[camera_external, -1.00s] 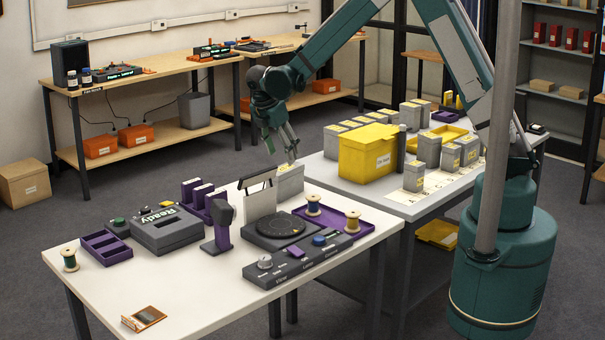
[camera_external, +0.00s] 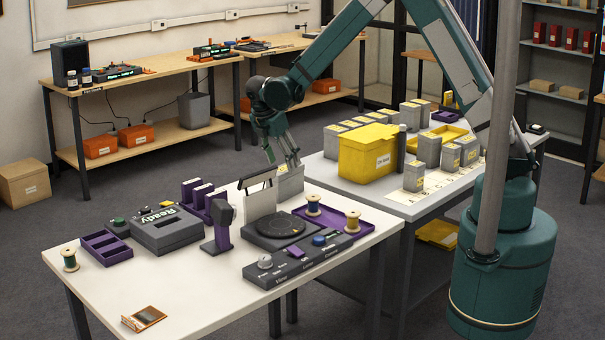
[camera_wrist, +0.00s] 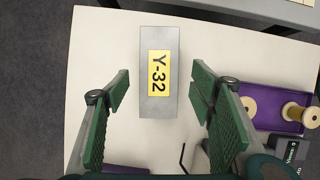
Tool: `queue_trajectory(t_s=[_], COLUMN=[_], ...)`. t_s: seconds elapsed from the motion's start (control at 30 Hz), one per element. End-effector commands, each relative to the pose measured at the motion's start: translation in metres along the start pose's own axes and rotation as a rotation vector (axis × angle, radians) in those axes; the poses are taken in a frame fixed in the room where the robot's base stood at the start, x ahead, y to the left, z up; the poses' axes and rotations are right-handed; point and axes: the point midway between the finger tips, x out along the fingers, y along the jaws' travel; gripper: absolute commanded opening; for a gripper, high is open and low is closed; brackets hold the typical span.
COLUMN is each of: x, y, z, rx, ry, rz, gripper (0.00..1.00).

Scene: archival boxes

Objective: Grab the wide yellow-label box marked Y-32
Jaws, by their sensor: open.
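The grey box with the yellow label marked Y-32 (camera_wrist: 172,105) lies below my gripper in the wrist view, on the white table (camera_wrist: 98,50). Its yellow label faces up toward the camera. In the external view the Y-32 box (camera_external: 291,183) stands near the table's back edge, partly hidden behind a white upright panel. My gripper (camera_external: 285,168) is right above it, pointing down. In the wrist view my gripper (camera_wrist: 160,90) is open, with one green-padded finger on each side of the box and a gap on both sides. Nothing is held.
A white panel (camera_external: 260,201) and a dark turntable (camera_external: 281,226) stand close in front of the box. A purple tray with thread spools (camera_external: 313,205) lies to the right. A yellow bin (camera_external: 366,157) and several grey boxes stand on the other table.

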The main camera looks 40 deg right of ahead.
Motion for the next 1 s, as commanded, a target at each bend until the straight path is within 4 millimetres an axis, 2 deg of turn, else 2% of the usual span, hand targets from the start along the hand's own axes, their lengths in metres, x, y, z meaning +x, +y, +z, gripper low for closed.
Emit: queue_trajectory(t_s=[0.37,0.8,1.0], x=[0.004,0.047,0.052], y=[0.0,0.002,0.002], z=[0.0,-0.003,-0.003], rx=[0.0,0.0,0.0], ry=[0.0,0.0,0.0], rz=[0.0,-0.001,0.0], gripper=[0.55,0.55,0.55])
